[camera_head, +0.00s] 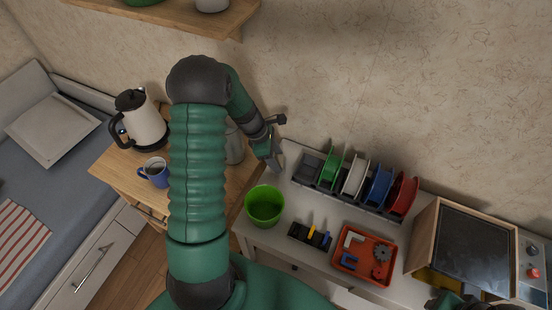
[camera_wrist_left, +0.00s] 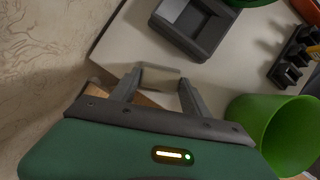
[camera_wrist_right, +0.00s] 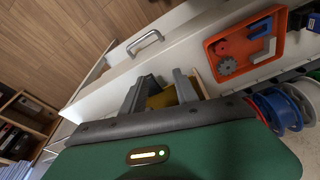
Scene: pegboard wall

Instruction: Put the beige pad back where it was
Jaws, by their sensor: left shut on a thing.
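My left gripper (camera_head: 274,160) is at the back left end of the white cabinet top, left of the spool rack. In the left wrist view its fingers (camera_wrist_left: 160,84) are shut on a small flat beige piece, which I take as the beige pad (camera_wrist_left: 160,76). It is held at the fingertips above the edge area of the white top; whether it touches anything is unclear. My right gripper (camera_wrist_right: 158,88) is open in the right wrist view, with a yellow thing (camera_wrist_right: 163,97) seen beyond its fingers; I see nothing held. In the head view only dark parts of it show at the bottom right.
A green cup (camera_head: 265,205) stands close to the left gripper. An empty grey tray (camera_wrist_left: 195,25) is at the rack's (camera_head: 340,190) left end, beside several coloured spools. A black holder (camera_head: 310,236), a red tray (camera_head: 363,255) and a wooden box (camera_head: 422,240) stand to the right.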

